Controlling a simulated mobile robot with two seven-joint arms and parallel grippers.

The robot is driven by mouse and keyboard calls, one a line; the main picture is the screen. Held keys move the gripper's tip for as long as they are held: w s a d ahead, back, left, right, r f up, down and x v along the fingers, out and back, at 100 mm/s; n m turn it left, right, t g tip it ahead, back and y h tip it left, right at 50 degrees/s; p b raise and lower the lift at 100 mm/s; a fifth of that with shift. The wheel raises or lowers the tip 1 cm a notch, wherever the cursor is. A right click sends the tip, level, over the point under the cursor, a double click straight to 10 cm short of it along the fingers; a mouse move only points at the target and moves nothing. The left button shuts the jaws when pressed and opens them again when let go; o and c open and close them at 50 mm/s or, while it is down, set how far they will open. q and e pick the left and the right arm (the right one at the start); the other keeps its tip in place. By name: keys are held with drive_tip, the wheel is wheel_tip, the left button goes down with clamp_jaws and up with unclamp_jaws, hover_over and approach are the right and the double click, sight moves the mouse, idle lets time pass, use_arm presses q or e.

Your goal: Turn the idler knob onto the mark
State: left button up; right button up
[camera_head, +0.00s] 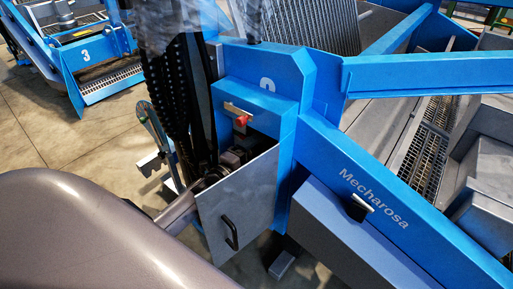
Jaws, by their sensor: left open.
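A small red knob (242,121) sits by a pale tan strip on the front of a blue housing (262,98). I cannot tell whether it is the idler knob, and I cannot make out a mark. Below it, a grey panel with a black handle (231,233) stands at an angle in front of the housing's dark opening. My left gripper (232,157) appears as a dark shape at that opening, just below the red knob, and is open. The panel hides part of it, and I see nothing between its fingers. My right gripper is not in view.
Black chains (177,95) hang left of the housing, close to the gripper. A blue beam lettered Mecharosa (385,205) slopes down to the right. Another blue machine (95,65), marked 3, stands at the upper left. Bare concrete floor (70,130) lies between them.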

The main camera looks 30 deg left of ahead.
sight(251, 153)
use_arm(q)
drive_tip(key=shift+s+a, duration=0.2)
drive_tip(key=shift+s, duration=2.55)
